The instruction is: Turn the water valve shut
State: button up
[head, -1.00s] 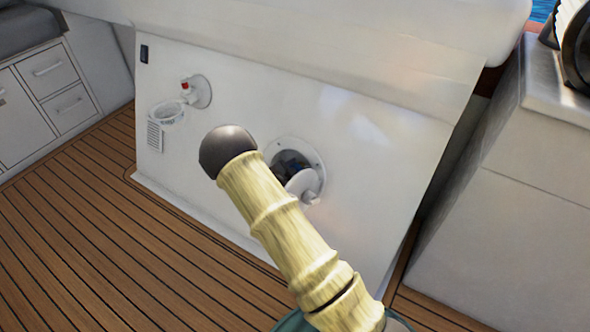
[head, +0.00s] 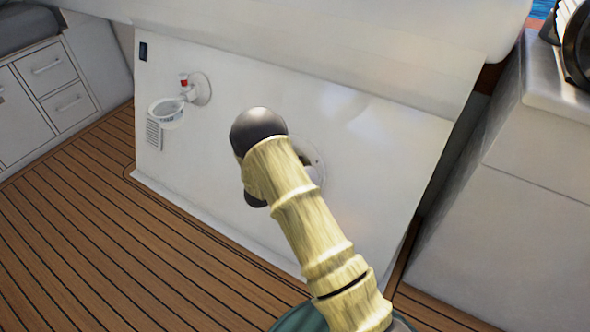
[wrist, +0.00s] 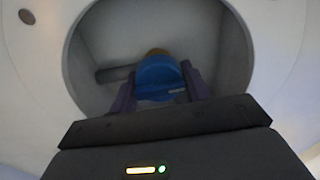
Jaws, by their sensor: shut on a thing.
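In the wrist view, the water valve (wrist: 160,76) is a blue handle inside a round recess, with a brass-coloured part (wrist: 156,52) just behind it. My gripper (wrist: 160,90) reaches into the recess, with one dark finger on each side of the blue handle, and is shut on it. In the head view, the round hatch opening (head: 316,160) in the white panel is mostly covered by my arm. The valve and my gripper's fingers are hidden there.
A grey pipe (wrist: 118,74) runs to the left of the valve in the recess. The wooden deck (head: 80,210) is clear.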

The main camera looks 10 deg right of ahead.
jog(key=shift+s+f+m, duration=0.1)
jog(key=shift+m, duration=0.2)
jog(key=o, duration=1)
jog(key=shift+c, duration=0.2)
jog(key=shift+s+a+r+p, duration=0.25)
jog(key=shift+a+r+p, duration=0.1)
jog(key=shift+a, duration=0.05)
jog(key=p+v, duration=0.6)
jog(key=v, duration=1)
jog(key=shift+s+p, duration=0.15)
jog(key=shift+p, duration=0.25)
